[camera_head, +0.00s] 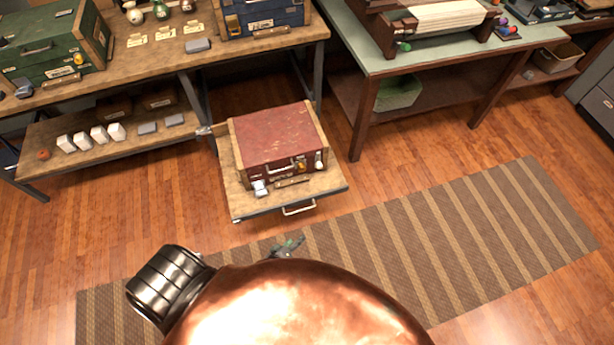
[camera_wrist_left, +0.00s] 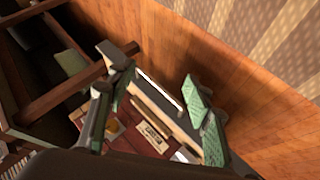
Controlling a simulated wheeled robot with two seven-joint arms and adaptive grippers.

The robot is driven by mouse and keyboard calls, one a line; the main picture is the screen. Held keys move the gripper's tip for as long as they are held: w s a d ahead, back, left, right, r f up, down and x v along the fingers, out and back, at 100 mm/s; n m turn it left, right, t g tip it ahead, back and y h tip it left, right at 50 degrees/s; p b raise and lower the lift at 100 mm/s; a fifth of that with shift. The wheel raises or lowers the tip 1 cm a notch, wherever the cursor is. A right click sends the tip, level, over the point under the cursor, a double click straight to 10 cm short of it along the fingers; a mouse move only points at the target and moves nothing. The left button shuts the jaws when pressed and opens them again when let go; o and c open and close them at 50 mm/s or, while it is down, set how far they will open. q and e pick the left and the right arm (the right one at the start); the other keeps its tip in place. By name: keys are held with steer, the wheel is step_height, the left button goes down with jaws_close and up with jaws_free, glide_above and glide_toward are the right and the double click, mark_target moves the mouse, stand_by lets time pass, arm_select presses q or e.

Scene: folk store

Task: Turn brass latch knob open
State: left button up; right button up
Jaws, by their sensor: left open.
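A red case (camera_head: 277,140) with wooden edges sits on a pulled-out wooden tray (camera_head: 240,205) below the workbench. On its front are a pale handle, a small brass latch knob (camera_head: 301,167) and a light metal piece to the knob's right. The knob's exact turn is too small to read. My left gripper (camera_head: 288,247) is in front of the tray, apart from the case. In the left wrist view its green-padded fingers (camera_wrist_left: 155,72) are spread and empty, with the red case (camera_wrist_left: 130,138) beyond and below them. My right gripper is in neither view.
The tray's pull handle (camera_head: 299,208) sticks out towards me. A green case (camera_head: 50,50) and a blue case (camera_head: 262,14) stand on the workbench (camera_head: 160,58). A green-topped table (camera_head: 450,48) stands to the right. A striped rug (camera_head: 450,240) covers open floor.

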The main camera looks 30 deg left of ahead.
arm_select(q)
steer(key=w+r+n+t+y+b, duration=0.25)
steer(key=w+n+b, duration=0.3)
steer(key=w, duration=0.55)
steer(key=n+g+y+b, duration=0.1)
steer(key=n+y+b, duration=1)
steer(key=n+b, duration=1.35)
glide_toward(302, 170)
steer(key=w+n+p, duration=0.1)
steer(key=n+p, duration=0.3)
steer(key=p, duration=0.1)
steer(key=x, duration=0.2)
steer(key=b+x, duration=0.1)
steer(key=x, duration=0.1)
steer(key=b+x, duration=0.1)
steer(key=x, duration=0.1)
steer(key=shift+w+a+f, duration=0.15)
steer(key=shift+a+f, duration=0.25)
steer(key=shift+a, duration=0.05)
steer(key=shift+w+a+r, duration=0.15)
steer(key=shift+w+a, duration=0.25)
steer(key=shift+a, duration=0.1)
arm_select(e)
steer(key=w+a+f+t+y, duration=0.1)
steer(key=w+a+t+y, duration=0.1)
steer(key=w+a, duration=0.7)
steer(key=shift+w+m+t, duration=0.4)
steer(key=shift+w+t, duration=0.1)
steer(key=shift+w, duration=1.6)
